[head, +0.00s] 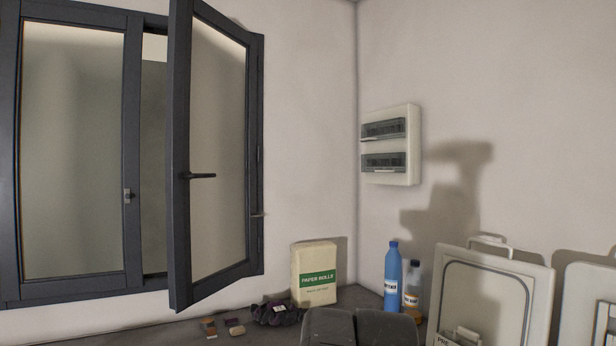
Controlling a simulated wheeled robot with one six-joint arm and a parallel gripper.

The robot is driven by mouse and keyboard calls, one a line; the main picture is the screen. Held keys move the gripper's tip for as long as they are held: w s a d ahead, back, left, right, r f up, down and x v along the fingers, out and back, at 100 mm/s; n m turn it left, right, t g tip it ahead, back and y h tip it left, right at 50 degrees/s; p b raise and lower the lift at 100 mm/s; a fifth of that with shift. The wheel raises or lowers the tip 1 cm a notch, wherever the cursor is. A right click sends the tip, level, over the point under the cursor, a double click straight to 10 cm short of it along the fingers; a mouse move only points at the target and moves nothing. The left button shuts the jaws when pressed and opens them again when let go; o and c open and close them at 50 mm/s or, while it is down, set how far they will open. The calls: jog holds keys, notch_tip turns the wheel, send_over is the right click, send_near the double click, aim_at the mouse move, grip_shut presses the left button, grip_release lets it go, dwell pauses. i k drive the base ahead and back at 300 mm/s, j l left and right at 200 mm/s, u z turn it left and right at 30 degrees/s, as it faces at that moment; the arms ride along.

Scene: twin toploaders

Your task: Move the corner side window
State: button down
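The corner side window is a dark-framed sash (178,230) on the right half of a two-part window, nearest the room corner. It stands swung open into the room, hinged on its right side, with a gap at its left. Its dark lever handle (200,175) points right, about level. The left sash (75,150) sits in its frame and looks closed. My gripper is not in view.
A paper rolls box (314,274), a dark bundle (277,313) and small blocks (222,327) lie below the window. A blue bottle (393,277) and an amber bottle (411,287) stand right, beside a raised pale lid (495,290). A breaker box (390,146) hangs on the right wall.

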aim_at(213, 241)
jog(key=i+j, duration=0.2)
jog(key=i, duration=0.2)
jog(key=i+j, duration=0.2)
jog(key=i, duration=0.25)
jog(key=i+j, duration=0.2)
jog(key=i, duration=0.2)
